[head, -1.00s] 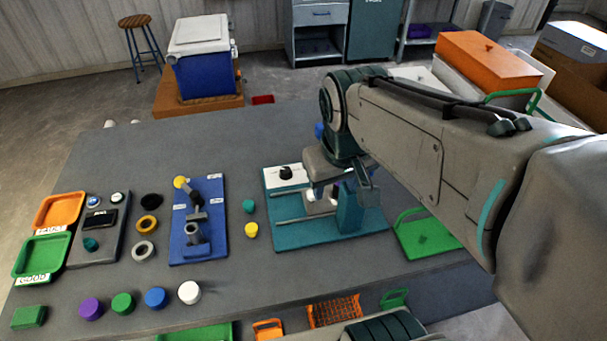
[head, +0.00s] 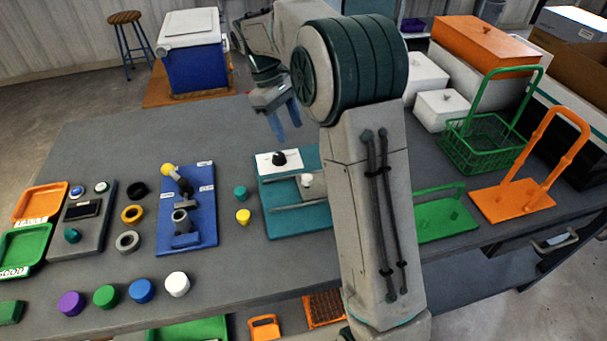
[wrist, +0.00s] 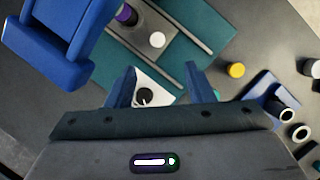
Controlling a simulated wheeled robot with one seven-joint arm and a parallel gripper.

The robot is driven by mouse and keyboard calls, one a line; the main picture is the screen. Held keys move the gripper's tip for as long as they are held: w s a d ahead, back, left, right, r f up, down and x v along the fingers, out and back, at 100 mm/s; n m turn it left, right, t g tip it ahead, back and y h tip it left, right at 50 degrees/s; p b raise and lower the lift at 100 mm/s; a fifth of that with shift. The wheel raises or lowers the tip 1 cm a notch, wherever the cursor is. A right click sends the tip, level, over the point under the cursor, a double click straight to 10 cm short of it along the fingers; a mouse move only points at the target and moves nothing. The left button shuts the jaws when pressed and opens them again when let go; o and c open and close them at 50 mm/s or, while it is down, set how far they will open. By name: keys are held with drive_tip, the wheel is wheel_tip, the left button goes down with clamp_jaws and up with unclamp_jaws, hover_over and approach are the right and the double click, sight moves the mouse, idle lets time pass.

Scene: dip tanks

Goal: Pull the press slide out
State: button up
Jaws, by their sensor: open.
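The press base (head: 285,220) is a teal plate with two grey rails, partly hidden behind my arm in the head view. The press slide, a grey plate with a white knob (head: 306,180), sits on the rails. In the wrist view the slide's knob (wrist: 157,40) shows beyond my fingers, with a purple piece (wrist: 127,15) beside it. A tall blue press part (wrist: 70,40) stands at the left of that view. My gripper (head: 283,120) is open and empty, above and behind the press. Its fingers (wrist: 160,78) frame a white panel with a black dial (wrist: 144,96).
A blue fixture (head: 187,225) stands left of the press, with teal and yellow caps (head: 243,217) between. Several coloured caps line the front. A green holder (head: 440,215), green basket (head: 485,145) and orange holder (head: 515,200) are at the right. The table's far left is clear.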

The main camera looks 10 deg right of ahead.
sight(306, 178)
drive_tip(key=shift+n, duration=0.3)
drive_tip(key=x, duration=1)
drive_tip(key=w+x, duration=0.1)
drive_tip(key=x, duration=0.4)
drive_tip(key=shift+w+a+f, duration=0.15)
drive_tip(key=shift+a+f, duration=0.05)
